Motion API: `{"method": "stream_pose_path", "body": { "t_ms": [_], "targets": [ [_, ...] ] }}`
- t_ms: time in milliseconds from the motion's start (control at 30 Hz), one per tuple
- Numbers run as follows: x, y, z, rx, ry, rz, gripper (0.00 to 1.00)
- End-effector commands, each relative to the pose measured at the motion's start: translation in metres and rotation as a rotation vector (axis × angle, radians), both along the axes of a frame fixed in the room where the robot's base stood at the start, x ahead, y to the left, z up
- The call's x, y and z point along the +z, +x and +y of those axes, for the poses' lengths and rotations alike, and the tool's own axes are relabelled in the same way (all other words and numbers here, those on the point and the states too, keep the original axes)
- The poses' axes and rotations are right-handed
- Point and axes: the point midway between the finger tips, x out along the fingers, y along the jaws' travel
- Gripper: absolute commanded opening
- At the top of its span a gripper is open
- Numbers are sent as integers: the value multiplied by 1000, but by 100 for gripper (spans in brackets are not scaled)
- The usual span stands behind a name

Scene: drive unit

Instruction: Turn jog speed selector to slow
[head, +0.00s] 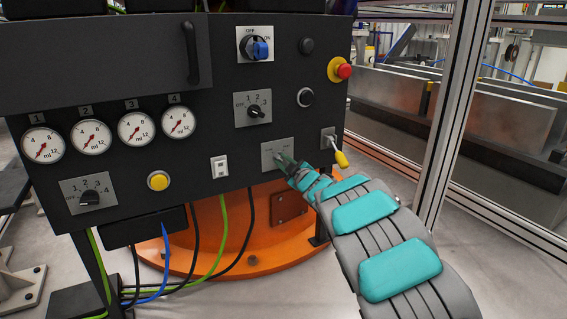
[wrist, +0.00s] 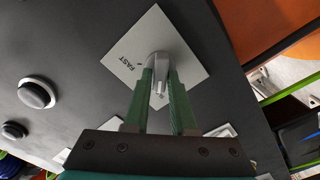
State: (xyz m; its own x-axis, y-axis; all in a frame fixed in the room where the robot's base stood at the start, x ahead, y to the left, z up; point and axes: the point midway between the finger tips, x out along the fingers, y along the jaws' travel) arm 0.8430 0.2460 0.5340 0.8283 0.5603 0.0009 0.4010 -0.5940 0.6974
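The jog speed selector is a silver knob (wrist: 159,88) on a pale square plate (wrist: 122,63) marked FAST in the wrist view. The same plate (head: 268,151) sits low on the right part of the black panel in the head view. My gripper (wrist: 160,80) has its two green fingers close together, one on each side of the knob's ridge, and appears shut on it. In the head view my gripper (head: 286,160) reaches the plate from the lower right and hides the knob. The plate's other label is not readable.
A yellow-tipped lever switch (head: 340,157) is just right of my gripper. A red emergency button (head: 343,71) and a metal post (head: 450,110) are at the right.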

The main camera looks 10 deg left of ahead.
Motion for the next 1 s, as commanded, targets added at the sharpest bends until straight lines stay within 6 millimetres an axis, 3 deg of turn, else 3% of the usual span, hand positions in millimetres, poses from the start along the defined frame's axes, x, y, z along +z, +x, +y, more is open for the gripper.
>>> {"method": "stream_pose_path", "body": {
  "t_ms": [33, 200, 667, 1000],
  "targets": [
    [0, 0, 0, 0, 0, 0, 31],
    [0, 0, 0, -1, 0, 1, 50],
    [-1, -6, -4, 0, -1, 3, 50],
    [2, -38, -26, -1, 0, 1, 50]
  ]
}}
